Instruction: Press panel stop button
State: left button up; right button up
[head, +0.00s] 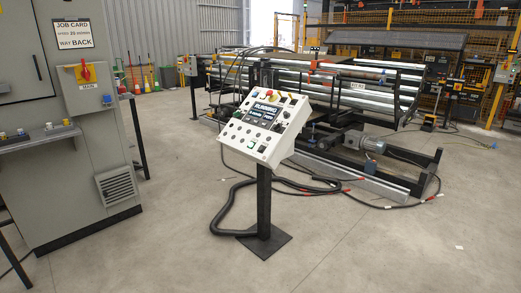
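A white, slanted control panel (266,128) stands on a black post in the middle of the head view. Its dark display (264,109) seems to read "RUNNING". Small coloured buttons run along its top edge, including a red one (269,93) and a yellow one (276,97). Rows of small dark and light controls fill its lower face, with a small green one (251,144) low down. The labels are too small to read, so I cannot tell which is the stop button. Neither of my grippers is in view.
A grey cabinet (70,160) with a red switch and a job card stands at the left. A machine with long metallic rollers (340,88) stands behind the panel. Black hose and cables (225,205) lie around the post's base plate (264,240). The floor in front is clear.

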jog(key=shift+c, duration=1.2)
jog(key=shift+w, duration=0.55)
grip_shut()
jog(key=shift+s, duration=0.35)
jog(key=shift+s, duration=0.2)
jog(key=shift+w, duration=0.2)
